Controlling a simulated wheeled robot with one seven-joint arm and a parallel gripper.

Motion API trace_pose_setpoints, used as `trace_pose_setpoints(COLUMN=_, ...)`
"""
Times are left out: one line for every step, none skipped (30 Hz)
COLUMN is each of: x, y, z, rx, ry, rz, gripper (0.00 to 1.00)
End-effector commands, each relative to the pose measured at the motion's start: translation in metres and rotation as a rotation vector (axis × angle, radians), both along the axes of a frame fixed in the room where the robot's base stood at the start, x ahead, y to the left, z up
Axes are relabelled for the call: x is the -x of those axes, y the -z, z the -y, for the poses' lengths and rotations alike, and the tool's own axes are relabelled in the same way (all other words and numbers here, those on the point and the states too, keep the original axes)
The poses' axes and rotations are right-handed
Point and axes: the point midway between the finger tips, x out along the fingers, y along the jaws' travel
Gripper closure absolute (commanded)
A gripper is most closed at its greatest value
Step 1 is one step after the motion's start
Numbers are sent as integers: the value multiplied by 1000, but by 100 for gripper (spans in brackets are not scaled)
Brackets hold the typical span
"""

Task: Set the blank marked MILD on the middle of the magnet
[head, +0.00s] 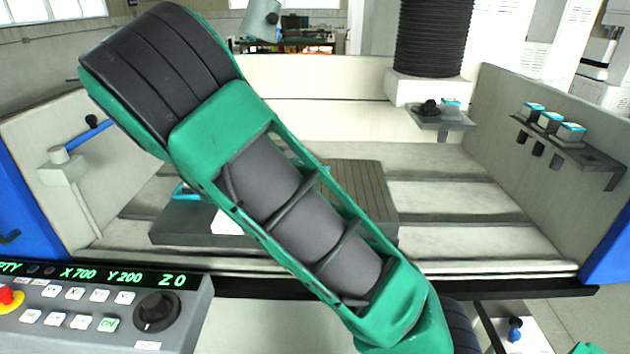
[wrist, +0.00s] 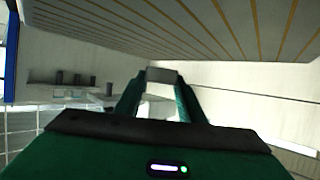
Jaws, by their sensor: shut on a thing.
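The magnet, a dark plate with thin gold stripes (wrist: 225,25), fills the top of that view, apart from the block as far as I can tell. In the head view the striped magnet (head: 362,185) lies in the machine bed, partly covered by my arm, which also hides my gripper and the held block. Three teal-topped blanks (head: 549,121) sit on the right wall shelf; their labels are unreadable.
A small ledge (head: 450,122) at the back holds a teal-topped block (head: 451,106) and a dark knob-like object. A black bellows column (head: 432,35) stands above it. A control panel (head: 100,310) is at front left. Bare bed shows right of the magnet.

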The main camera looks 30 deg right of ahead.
Motion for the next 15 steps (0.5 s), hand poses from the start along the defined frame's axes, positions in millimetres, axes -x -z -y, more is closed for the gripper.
trace_pose_setpoints(x=-1, y=3, z=7, rx=2, ry=2, rz=1, gripper=98)
trace_pose_setpoints(x=-2, y=5, z=9, rx=2, ry=1, rz=1, gripper=98)
trace_pose_setpoints(x=-3, y=6, z=12, rx=2, ry=2, rz=2, gripper=98)
trace_pose_setpoints(x=-3, y=7, z=14, rx=2, ry=2, rz=2, gripper=98)
trace_pose_setpoints(x=-3, y=8, z=15, rx=2, ry=2, rz=2, gripper=98)
trace_pose_setpoints(x=-4, y=9, z=16, rx=1, ry=1, rz=2, gripper=98)
trace_pose_setpoints(x=-4, y=10, z=16, rx=1, ry=1, rz=2, gripper=98)
trace_pose_setpoints(x=-4, y=12, z=16, rx=1, ry=0, rz=1, gripper=98)
trace_pose_setpoints(x=-4, y=15, z=16, rx=2, ry=-1, rz=1, gripper=98)
trace_pose_setpoints(x=-4, y=18, z=16, rx=2, ry=-1, rz=0, gripper=98)
trace_pose_setpoints(x=-4, y=22, z=16, rx=3, ry=0, rz=0, gripper=98)
trace_pose_setpoints(x=-4, y=27, z=16, rx=3, ry=0, rz=0, gripper=98)
trace_pose_setpoints(x=-3, y=32, z=16, rx=3, ry=0, rz=-2, gripper=98)
trace_pose_setpoints(x=-3, y=36, z=16, rx=2, ry=0, rz=-2, gripper=98)
trace_pose_setpoints(x=-3, y=41, z=16, rx=3, ry=0, rz=-2, gripper=98)
